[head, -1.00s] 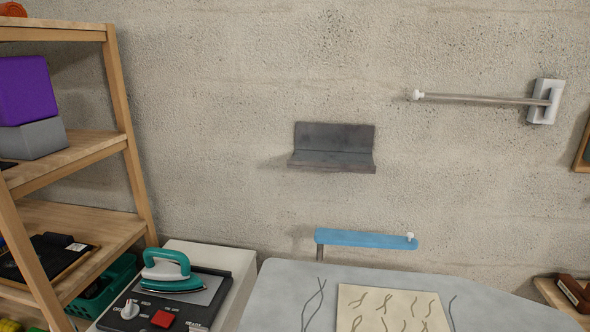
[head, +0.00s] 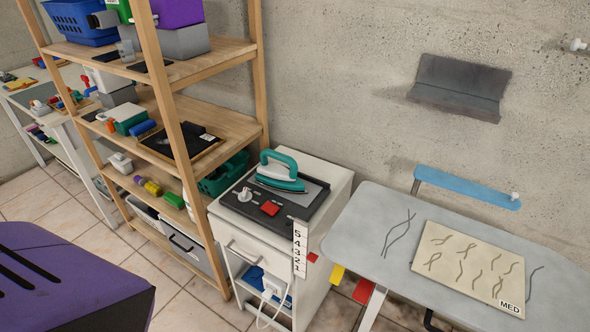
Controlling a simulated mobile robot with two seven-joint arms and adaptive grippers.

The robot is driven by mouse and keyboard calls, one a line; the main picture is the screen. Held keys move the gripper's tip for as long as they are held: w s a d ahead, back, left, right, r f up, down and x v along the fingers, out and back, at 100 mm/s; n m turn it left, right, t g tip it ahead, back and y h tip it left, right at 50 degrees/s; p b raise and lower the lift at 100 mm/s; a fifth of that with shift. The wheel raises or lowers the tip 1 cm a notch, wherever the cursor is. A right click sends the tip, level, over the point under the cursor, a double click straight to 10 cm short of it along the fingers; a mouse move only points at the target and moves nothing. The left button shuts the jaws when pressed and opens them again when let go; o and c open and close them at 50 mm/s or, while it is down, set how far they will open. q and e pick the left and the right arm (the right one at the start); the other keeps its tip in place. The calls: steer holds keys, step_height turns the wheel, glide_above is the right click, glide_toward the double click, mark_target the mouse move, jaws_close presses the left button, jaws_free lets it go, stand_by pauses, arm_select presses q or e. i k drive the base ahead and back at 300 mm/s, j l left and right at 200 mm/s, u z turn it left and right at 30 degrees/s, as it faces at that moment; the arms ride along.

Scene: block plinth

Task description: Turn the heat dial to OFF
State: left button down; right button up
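The heat dial (head: 245,195) is a small white knob on the dark control panel (head: 262,222) on top of a white cabinet. Its pointer setting is too small to read. A red button (head: 270,208) sits to its right on the same panel. A teal and white iron (head: 281,172) rests on the panel's grey plate behind them. Neither of my grippers is in the head view.
A wooden shelf unit (head: 188,139) with bins and blocks stands left of the cabinet (head: 228,238). A grey ironing board (head: 375,243) with a patterned cloth (head: 468,262) stands to the right. A purple thing (head: 75,280) fills the lower left. Tiled floor shows between.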

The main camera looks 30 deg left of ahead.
mark_target(245, 197)
steer(key=u, duration=1.3)
